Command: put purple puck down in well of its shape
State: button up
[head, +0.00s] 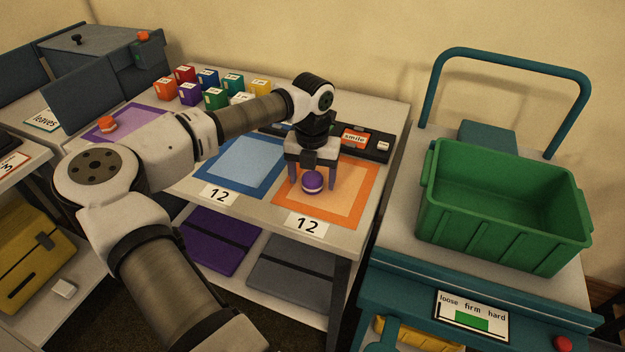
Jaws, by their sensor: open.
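A round purple thing with a pale band, the likeliest purple puck (312,183), is at the orange mat (342,214), between the fingers of my gripper (312,176). My gripper points down and is open, with one finger to each side of it. I cannot tell whether a finger touches it, nor whether it rests fully on the mat. No well cut to a shape can be made out. My gripper and wrist hide part of the orange mat and the dark tray behind.
A blue mat (238,163) lies left of the orange one, each with a "12" card. Several coloured blocks (208,79) stand behind. A dark tray (376,146) holds a "smile" card. A green crate (505,210) stands on a cart at right. An orange knob (107,124) sits on a purple mat.

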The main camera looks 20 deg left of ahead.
aim_at(312, 177)
jog(key=c, duration=1.2)
jog(key=shift+o, duration=0.2)
jog(key=shift+r, duration=0.15)
notch_tip(312, 177, up, 20)
jog(key=b, duration=0.1)
jog(key=shift+b, duration=0.4)
